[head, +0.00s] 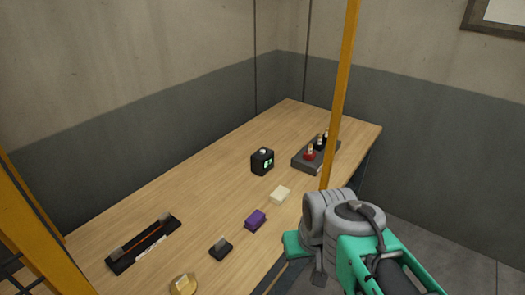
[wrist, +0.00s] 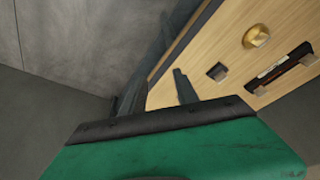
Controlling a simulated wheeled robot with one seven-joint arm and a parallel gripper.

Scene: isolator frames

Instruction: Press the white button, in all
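A small black box (head: 262,164) with a green-lit display stands on the wooden table in the head view. A white button (head: 263,152) sits on its top. The teal end of my arm with my gripper (head: 297,247) is at the lower right, in front of the table's edge and apart from the box. The white button is not seen in the wrist view.
On the table (head: 200,190) are a purple block (head: 255,220), a black switch (head: 221,248), a slider panel (head: 145,243), a brass knob (head: 184,284) and a grey tray (head: 315,155) with red and black parts. A yellow post (head: 342,95) rises at the front edge.

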